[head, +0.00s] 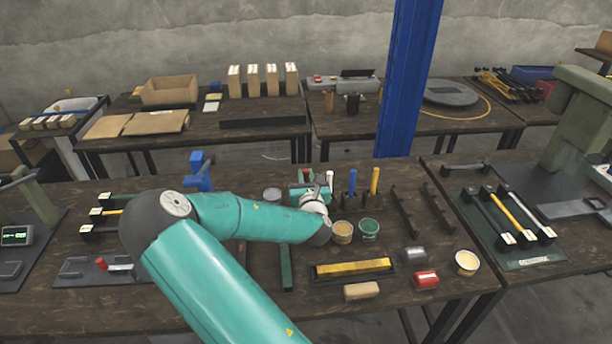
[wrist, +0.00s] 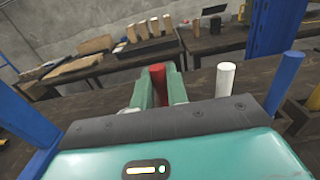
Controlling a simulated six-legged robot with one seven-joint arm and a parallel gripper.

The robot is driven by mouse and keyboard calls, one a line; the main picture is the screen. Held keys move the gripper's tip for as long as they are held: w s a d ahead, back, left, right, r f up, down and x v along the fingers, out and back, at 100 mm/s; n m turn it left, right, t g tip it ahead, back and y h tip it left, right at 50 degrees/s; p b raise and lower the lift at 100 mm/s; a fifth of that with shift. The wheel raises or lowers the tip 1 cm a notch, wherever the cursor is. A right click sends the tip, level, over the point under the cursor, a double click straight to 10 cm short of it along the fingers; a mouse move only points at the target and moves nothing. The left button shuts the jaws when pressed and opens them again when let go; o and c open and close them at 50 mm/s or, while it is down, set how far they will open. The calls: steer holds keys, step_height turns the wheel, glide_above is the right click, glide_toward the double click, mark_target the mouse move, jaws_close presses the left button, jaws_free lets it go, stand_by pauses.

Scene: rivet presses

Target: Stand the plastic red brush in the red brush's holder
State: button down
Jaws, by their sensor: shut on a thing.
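My gripper (head: 309,192) is over the back part of the middle table and is shut on the red brush (wrist: 157,84). The brush's round red top shows upright between the green fingers (wrist: 158,88) in the wrist view, and a bit of it shows in the head view (head: 306,175). A white upright rod (head: 330,178), a blue one (head: 352,182) and a yellow one (head: 375,180) stand in a row to its right. The red brush is roughly in line with them. Its lower end and the red brush's holder are hidden behind my gripper, so I cannot tell whether it is seated.
A tan-topped can (head: 342,231) and a green-topped can (head: 369,228) stand close to my wrist. Dark racks (head: 408,210) are to the right of the rods. A yellow bar (head: 353,267) lies in a dark tray in front. A blue post (head: 408,80) rises behind.

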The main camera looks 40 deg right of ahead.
steer(key=shift+f, duration=0.7)
stand_by(0.3)
steer(key=c, duration=1.3)
jaws_free()
